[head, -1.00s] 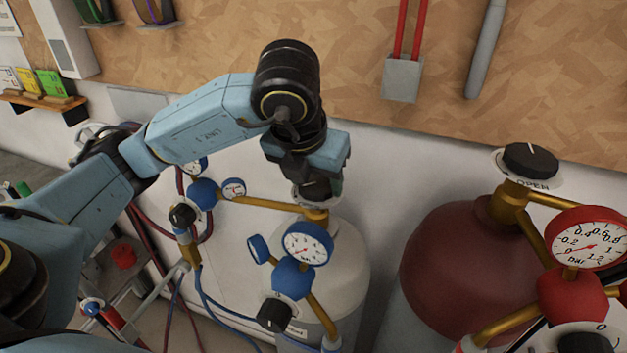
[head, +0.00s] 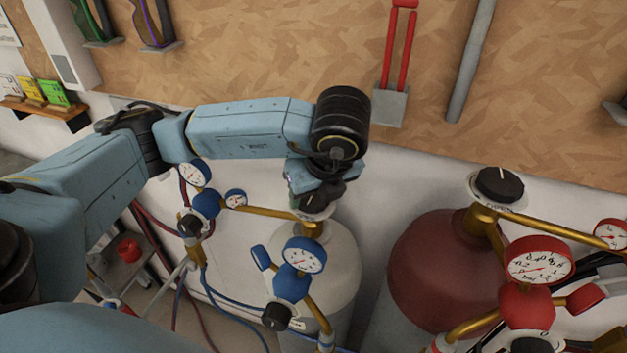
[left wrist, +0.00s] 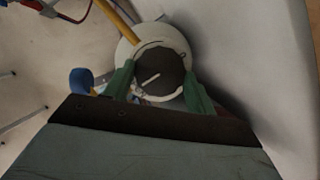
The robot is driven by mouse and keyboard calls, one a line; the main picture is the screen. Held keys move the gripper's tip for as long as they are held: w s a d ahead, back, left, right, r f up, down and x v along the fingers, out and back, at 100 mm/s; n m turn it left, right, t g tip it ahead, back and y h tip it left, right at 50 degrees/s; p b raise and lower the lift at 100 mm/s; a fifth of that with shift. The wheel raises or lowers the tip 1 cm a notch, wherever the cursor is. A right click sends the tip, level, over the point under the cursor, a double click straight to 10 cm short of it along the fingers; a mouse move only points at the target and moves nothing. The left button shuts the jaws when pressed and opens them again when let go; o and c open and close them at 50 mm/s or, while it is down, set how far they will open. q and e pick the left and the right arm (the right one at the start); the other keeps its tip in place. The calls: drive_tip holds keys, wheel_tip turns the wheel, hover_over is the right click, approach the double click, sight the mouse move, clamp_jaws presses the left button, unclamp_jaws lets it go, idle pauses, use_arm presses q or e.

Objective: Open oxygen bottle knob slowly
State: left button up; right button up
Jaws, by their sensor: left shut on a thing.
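The oxygen bottle (head: 318,268) is the white cylinder with blue gauges, standing left of a dark red cylinder. Its black knob (head: 318,196) sits on top of a white dial plate. The knob also shows in the left wrist view (left wrist: 160,72), with a pale pointer line slanting across it. My left gripper (left wrist: 160,88) is shut on the knob, with a green fingertip on each side. In the head view my left gripper (head: 316,186) comes down over the knob and partly hides it. My right gripper is not in view.
The dark red bottle (head: 440,270) stands to the right with its own black knob (head: 498,185) and red gauge (head: 540,260). Blue regulators and gauges (head: 303,256) stick out in front of the white bottle. A board wall (head: 260,50) is behind.

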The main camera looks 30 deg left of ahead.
use_arm(q)
drive_tip(key=shift+r+n+p, duration=0.1)
drive_tip(key=shift+n+p, duration=0.25)
drive_tip(key=shift+n, duration=0.15)
drive_tip(key=o, duration=1)
drive_tip(key=p+v, duration=0.1)
drive_tip(key=v, duration=1.2)
drive_tip(key=shift+w+d+r, duration=0.1)
drive_tip(key=shift+w+r, duration=0.05)
